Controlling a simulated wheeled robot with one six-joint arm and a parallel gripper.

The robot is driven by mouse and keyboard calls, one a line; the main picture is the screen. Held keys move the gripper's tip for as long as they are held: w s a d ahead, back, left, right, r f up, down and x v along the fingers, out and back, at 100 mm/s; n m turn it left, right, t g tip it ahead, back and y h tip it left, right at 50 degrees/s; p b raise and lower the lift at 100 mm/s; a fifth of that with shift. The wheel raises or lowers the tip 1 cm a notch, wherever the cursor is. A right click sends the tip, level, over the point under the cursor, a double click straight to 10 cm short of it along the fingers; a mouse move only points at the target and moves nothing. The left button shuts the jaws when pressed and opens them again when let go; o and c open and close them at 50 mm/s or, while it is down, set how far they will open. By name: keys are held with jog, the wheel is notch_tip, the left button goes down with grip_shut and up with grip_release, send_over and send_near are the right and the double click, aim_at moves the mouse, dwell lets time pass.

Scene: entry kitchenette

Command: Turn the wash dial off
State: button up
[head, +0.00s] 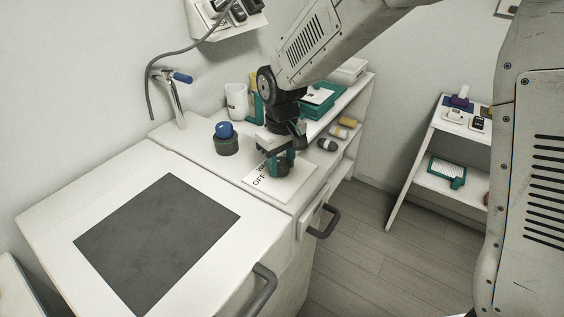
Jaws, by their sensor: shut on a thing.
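The wash dial (283,172) is a dark round knob on a white plate (262,190) on the counter. The plate carries black lettering; "OFF" is readable at its left and a word above it is partly hidden. My gripper (282,165) points down over the plate with its teal fingers shut on the dial. The fingers and wrist hide most of the dial, so I cannot tell which way it points.
A tap with a blue handle (175,90), a white canister (236,100) and a teal tray (322,97) are behind. Grey handles (325,222) stick out in front. The dark panel (157,240) is clear.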

aim_at(282, 162)
jog(key=n, duration=0.6)
jog(key=shift+d+n, duration=0.1)
jog(key=shift+n, duration=0.2)
dwell(0.4)
jog(key=o, duration=1)
jog(key=shift+c, duration=0.2)
notch_tip(282, 162, up, 8)
jog(key=shift+f, duration=0.1)
